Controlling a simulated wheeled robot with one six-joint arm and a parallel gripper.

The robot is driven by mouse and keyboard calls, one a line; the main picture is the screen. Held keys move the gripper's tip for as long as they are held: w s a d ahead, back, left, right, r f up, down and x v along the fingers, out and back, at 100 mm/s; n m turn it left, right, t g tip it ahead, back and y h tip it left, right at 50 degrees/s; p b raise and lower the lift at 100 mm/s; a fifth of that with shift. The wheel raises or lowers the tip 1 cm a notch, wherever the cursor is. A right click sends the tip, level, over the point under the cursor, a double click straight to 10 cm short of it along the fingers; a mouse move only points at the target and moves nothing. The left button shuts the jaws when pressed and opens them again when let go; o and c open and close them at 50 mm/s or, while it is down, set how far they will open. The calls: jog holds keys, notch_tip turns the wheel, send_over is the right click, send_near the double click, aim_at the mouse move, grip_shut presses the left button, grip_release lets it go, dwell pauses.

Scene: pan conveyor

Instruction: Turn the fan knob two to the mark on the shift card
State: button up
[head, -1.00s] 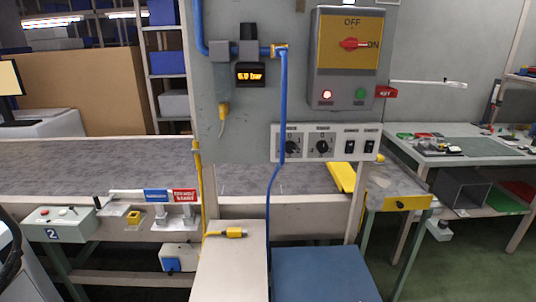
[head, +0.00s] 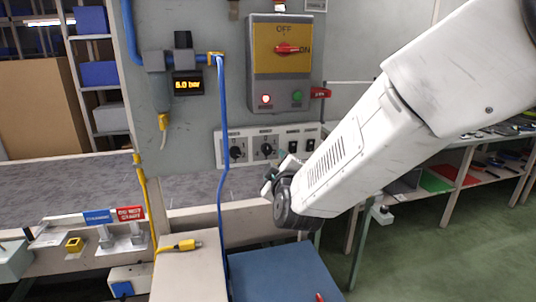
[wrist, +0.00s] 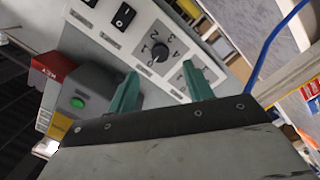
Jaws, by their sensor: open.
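A pale control panel (head: 227,161) on the grey wall carries two black rotary knobs, a left knob (head: 236,152) and a right knob (head: 266,151), with two rocker switches to their right. In the wrist view the knob beside the switches (wrist: 159,53) shows with numbers around it, beyond the gap between my fingers. The other dial is partly hidden by the right finger. My gripper (wrist: 159,76) is open and empty, with teal fingers apart from the knob. In the head view my gripper (head: 268,182) is just below the panel's right half. I cannot make out a shift card.
A grey switch box (head: 280,97) with a red lever is above the panel. A blue hose (head: 222,120) hangs down across the panel's left end. A pale box top (head: 190,272) and a blue surface (head: 280,275) lie below.

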aim_at(267, 150)
jog(key=shift+t, duration=0.5)
jog(key=w, duration=0.2)
jog(key=w+a, duration=0.1)
jog(key=w, duration=0.2)
jog(key=w+a, duration=0.1)
jog(key=w, duration=0.2)
jog(key=shift+a+f, duration=0.1)
jog(key=shift+s, duration=0.1)
jog(key=c, duration=1)
jog(key=shift+o, duration=0.2)
